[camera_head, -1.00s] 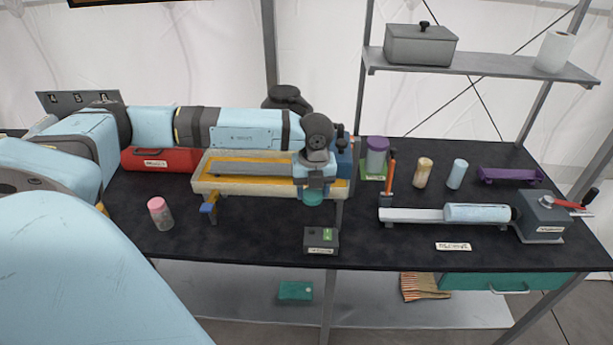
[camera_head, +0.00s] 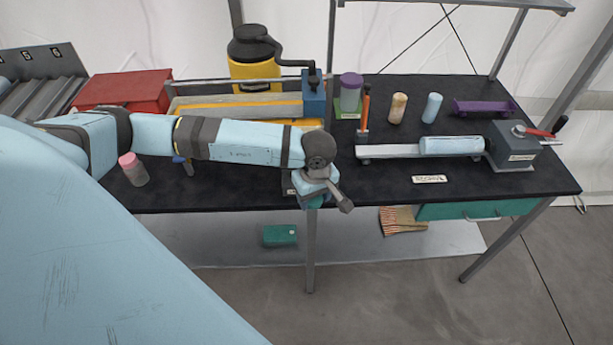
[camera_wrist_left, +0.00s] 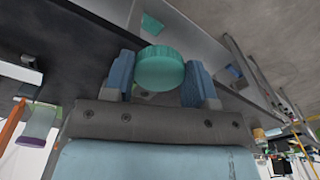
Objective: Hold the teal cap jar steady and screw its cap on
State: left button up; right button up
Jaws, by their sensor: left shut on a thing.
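My left gripper (camera_head: 312,200) is at the front edge of the black table, near the middle. In the left wrist view its two blue fingers (camera_wrist_left: 160,72) are shut on a round, ridged teal cap (camera_wrist_left: 160,68). In the head view only a sliver of teal shows below the gripper. I cannot make out a jar body at the cap, and no separate teal cap jar shows. My right gripper is not in view.
A purple-lidded jar (camera_head: 350,92) stands at the back. A grey rail with a blue cylinder (camera_head: 451,146) and a crank box (camera_head: 512,148) occupy the right. The front right strip is mostly clear.

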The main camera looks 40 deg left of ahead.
pick_arm(q)
jog(key=s+d+f+m, duration=0.3)
jog(key=d+m, duration=0.2)
jog(key=m, duration=0.7)
jog(key=shift+f+m, duration=0.25)
jog(key=shift+m, duration=0.15)
